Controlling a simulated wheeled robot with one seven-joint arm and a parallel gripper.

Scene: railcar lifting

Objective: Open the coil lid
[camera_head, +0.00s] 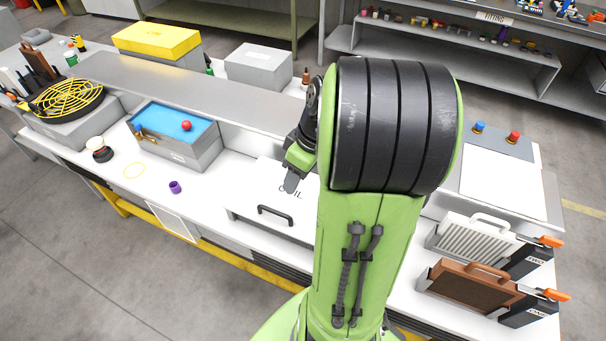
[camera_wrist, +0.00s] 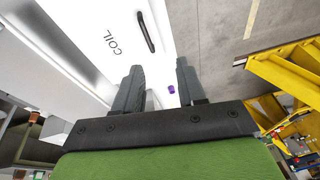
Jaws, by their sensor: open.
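The coil lid (camera_head: 250,207) is a white flat panel on the bench, marked "COIL", with a black bar handle (camera_head: 275,216) near its front edge. My arm hides its right part in the head view. In the wrist view the lid (camera_wrist: 85,42) shows at upper left, with its handle (camera_wrist: 146,32) beyond my fingers. My gripper (camera_wrist: 159,78) is open and empty, its two fingers apart. In the head view my gripper (camera_head: 291,185) is above the lid, behind the handle and apart from it.
A blue-topped box (camera_head: 190,151) with a red ball stands left of the lid. A grey ribbed panel (camera_head: 478,241) and a brown panel (camera_head: 470,285) stand at the right.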

